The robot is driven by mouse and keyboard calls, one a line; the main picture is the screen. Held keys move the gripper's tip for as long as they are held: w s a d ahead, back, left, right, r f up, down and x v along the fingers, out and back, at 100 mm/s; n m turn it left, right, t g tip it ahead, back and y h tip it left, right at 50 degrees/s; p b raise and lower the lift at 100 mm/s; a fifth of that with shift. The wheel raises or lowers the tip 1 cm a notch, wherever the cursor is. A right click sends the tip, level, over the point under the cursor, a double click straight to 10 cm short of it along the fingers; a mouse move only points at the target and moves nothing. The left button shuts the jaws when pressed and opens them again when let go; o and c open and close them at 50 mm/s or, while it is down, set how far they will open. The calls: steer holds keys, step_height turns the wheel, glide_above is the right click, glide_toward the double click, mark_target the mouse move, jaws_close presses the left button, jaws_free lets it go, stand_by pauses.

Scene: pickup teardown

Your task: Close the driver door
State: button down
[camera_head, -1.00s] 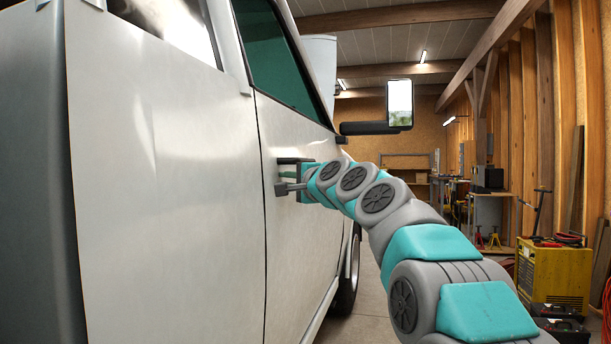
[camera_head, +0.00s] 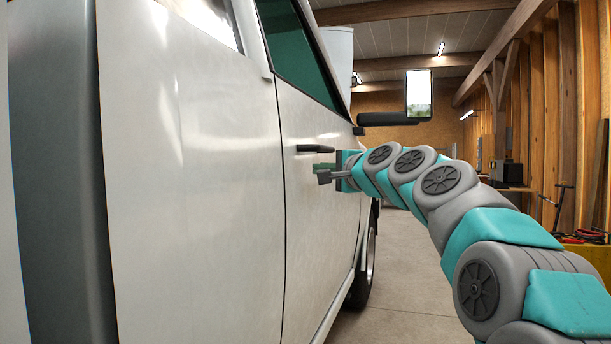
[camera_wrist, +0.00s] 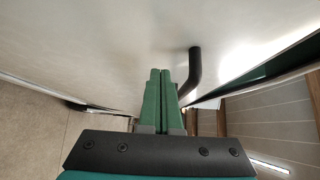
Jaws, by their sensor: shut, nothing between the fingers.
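The driver door (camera_head: 320,215) is the white front side panel of the pickup, with a tinted window above. In the head view it lies nearly flush with the panel behind it, with a thin dark seam between them. Its black handle (camera_head: 316,149) sits near the seam; it also shows in the wrist view (camera_wrist: 194,68). My gripper (camera_head: 322,173) is at the door's outer face, just below the handle. In the wrist view its green fingers (camera_wrist: 160,95) are together and empty, pointing at the white panel beside the handle. I cannot tell whether the fingertips touch the door.
The side mirror (camera_head: 417,95) sticks out from the pickup beyond my arm. The rear body panel (camera_head: 190,190) fills the left. Bare concrete floor (camera_head: 400,270) lies right of the truck. A workbench (camera_head: 512,187) and yellow equipment (camera_head: 590,255) stand along the right wall.

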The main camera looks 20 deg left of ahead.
steer(key=b+v, duration=0.1)
steer(key=v, duration=0.8)
steer(key=s+d+f+n+g+h, duration=0.25)
steer(key=s+f, duration=0.25)
steer(key=f, duration=0.6)
steer(key=s+d+f+n+g+h, duration=0.2)
steer(key=s+d+f, duration=0.3)
steer(key=f, duration=0.6)
steer(key=s+d+f+n+g+h, duration=0.25)
steer(key=s+f, duration=0.35)
steer(key=f, duration=0.5)
steer(key=s+d+f+g+h, duration=0.2)
steer(key=s+d+f, duration=0.3)
steer(key=s, duration=0.4)
steer(key=s+d+f+n+g+h, duration=0.1)
steer(key=s+d+f+g+h, duration=0.1)
steer(key=s+d+f, duration=0.4)
steer(key=s+d+f+g+h, duration=0.2)
steer(key=s+d+f, duration=0.4)
steer(key=s, duration=0.6)
steer(key=shift+f+n+g, duration=0.4)
steer(key=shift+f+g, duration=0.3)
steer(key=shift+f, duration=0.1)
